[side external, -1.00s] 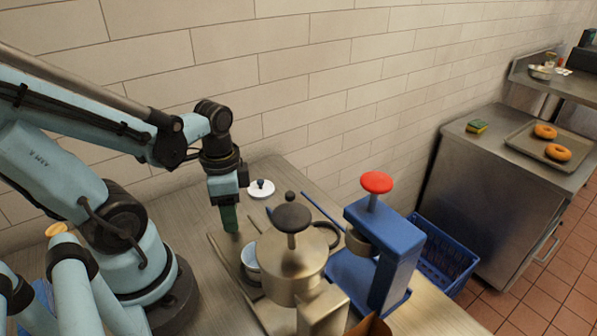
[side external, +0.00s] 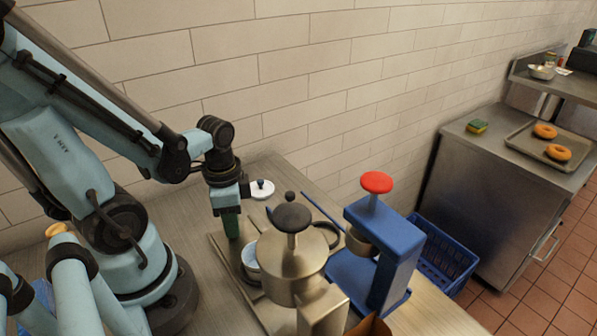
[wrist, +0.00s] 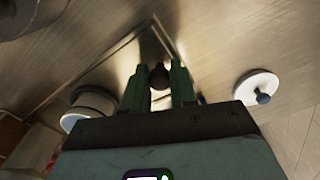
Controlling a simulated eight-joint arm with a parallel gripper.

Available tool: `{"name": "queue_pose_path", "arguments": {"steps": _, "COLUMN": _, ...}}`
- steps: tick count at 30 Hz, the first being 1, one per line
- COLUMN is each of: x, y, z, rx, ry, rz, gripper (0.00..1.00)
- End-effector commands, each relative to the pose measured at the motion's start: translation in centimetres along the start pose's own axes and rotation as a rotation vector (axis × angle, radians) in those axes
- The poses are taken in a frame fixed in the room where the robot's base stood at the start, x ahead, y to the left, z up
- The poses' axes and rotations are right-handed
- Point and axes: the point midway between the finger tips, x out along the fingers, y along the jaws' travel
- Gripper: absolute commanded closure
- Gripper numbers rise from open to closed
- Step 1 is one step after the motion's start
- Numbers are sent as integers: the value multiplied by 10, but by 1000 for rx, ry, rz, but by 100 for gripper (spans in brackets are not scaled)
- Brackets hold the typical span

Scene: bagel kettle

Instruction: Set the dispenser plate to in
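The steel dispenser (side external: 292,262) with a black top knob (side external: 291,217) stands on the worktop, its flat metal plate (side external: 222,247) reaching out on the left. My gripper (side external: 232,226) points down at the plate's left part, its green fingers low over it. In the wrist view the two fingers of my gripper (wrist: 157,75) are apart. A dark round knob (wrist: 158,75) shows in the gap between them. I cannot tell whether it touches them. A white cup (side external: 249,259) sits beside the dispenser, partly hidden by it; it also shows in the wrist view (wrist: 93,101).
A white lid with a dark blue knob (side external: 261,189) lies behind my gripper. A blue press with a red knob (side external: 376,182) stands right of the dispenser. A blue basket (side external: 447,252) is beyond it. A tray with two bagels (side external: 520,142) is on the far counter.

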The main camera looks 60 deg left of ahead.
Motion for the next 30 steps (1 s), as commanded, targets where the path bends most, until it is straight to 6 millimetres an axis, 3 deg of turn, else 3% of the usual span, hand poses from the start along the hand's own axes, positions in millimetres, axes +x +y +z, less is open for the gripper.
{"name": "queue_pose_path", "arguments": {"steps": 1, "x": 0, "y": 0, "z": 0, "rx": 0, "ry": 0, "rz": 0, "gripper": 81}}
{"name": "queue_pose_path", "arguments": {"steps": 5, "x": 0, "y": 0, "z": 0, "rx": 0, "ry": 0, "rz": 0, "gripper": 100}}
{"name": "queue_pose_path", "arguments": {"steps": 16, "x": 0, "y": 5, "z": -2, "rx": 4, "ry": 0, "rz": 0, "gripper": 100}}
{"name": "queue_pose_path", "arguments": {"steps": 30, "x": 0, "y": 59, "z": -27, "rx": 11, "ry": 4, "rz": -1, "gripper": 100}}
